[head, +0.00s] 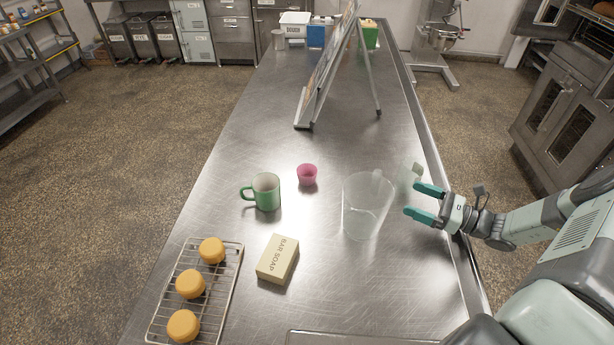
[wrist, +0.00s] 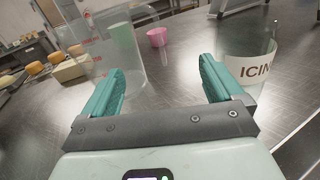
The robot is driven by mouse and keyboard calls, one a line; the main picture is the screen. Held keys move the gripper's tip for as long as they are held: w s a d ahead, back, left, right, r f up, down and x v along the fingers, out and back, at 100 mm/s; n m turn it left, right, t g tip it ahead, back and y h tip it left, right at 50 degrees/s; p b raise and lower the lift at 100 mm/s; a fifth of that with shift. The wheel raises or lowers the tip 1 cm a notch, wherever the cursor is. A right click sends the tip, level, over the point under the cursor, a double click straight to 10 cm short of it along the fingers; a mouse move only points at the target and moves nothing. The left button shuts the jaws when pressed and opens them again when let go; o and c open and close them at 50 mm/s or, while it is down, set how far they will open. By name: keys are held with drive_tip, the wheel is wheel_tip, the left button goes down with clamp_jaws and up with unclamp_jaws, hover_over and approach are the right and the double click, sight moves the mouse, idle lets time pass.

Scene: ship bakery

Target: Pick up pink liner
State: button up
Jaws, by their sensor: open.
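The pink liner (head: 307,174) is a small fluted cup standing upright on the steel table, right of the green mug and left of the clear pitcher. It also shows beyond my fingers in the wrist view (wrist: 157,38). My gripper (head: 410,198) is open and empty at the table's right side, with the pitcher between it and the liner in the head view. In the wrist view my open fingers (wrist: 161,78) point roughly toward the liner, which is well apart from them.
The clear pitcher (head: 362,212) stands close left of my fingers. A clear container marked "ICIN" (wrist: 252,68) stands close right in the wrist view. A green mug (head: 266,192), bar soap (head: 277,259) and a rack (head: 160,327) of buns lie left. A sign stand (head: 322,75) is behind.

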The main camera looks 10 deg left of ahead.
wheel_tip(320, 180, up, 13)
drive_tip(key=w+a+n+g+h, duration=0.2)
drive_tip(key=w+a+n+g, duration=0.15)
drive_tip(key=w+a, duration=0.45)
drive_tip(key=w+a+n+g+h, duration=0.2)
drive_tip(key=w+a+g, duration=0.15)
drive_tip(key=a, duration=0.95)
approach(307, 171)
drive_tip(key=shift+g, duration=0.3)
drive_tip(key=s+r, duration=0.1)
drive_tip(key=s+d+r, duration=0.1)
drive_tip(key=r, duration=0.1)
drive_tip(key=shift+s, duration=0.3)
drive_tip(key=shift+a+f, duration=0.2)
drive_tip(key=shift+f, duration=0.05)
drive_tip(key=x, duration=0.4)
drive_tip(key=shift+a+f, duration=0.15)
drive_tip(key=shift+a, duration=0.1)
drive_tip(key=x, duration=0.5)
drive_tip(key=shift+w+a+f, duration=0.1)
drive_tip(key=shift+w+a, duration=0.2)
drive_tip(key=shift+a, duration=0.1)
drive_tip(key=c, duration=0.7)
